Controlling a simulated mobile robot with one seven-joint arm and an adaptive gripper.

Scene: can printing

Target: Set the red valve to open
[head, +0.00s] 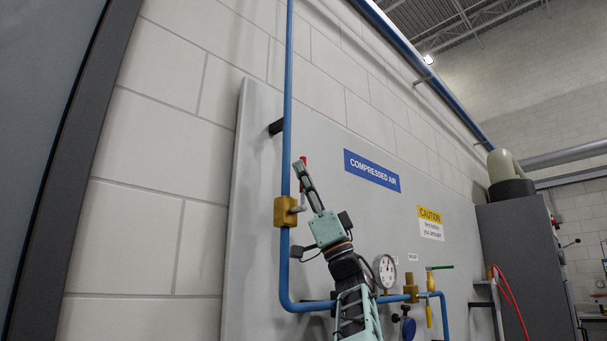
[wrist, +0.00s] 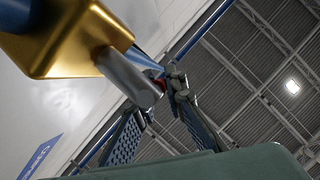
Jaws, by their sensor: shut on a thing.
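The red valve has a brass body (head: 286,211) on the vertical blue pipe, with a short grey stem on its right side. Its red handle (head: 303,160) shows only as a small piece at my fingertips and seems to point up along the pipe; the rest is hidden by the fingers. My gripper (head: 300,168) reaches up from below and is shut on the handle. In the wrist view the brass body (wrist: 70,42) and grey stem (wrist: 128,76) are close, and a bit of red (wrist: 158,78) shows near the fingertips of my gripper (wrist: 163,98).
The grey panel (head: 258,150) carries a blue "COMPRESSED AIR" sign (head: 372,170), a yellow caution label (head: 430,215) and a gauge (head: 386,271). A green-handled valve (head: 438,267) is at lower right. The blue pipe (head: 285,265) runs just left of my gripper. A grey cabinet (head: 520,265) stands right.

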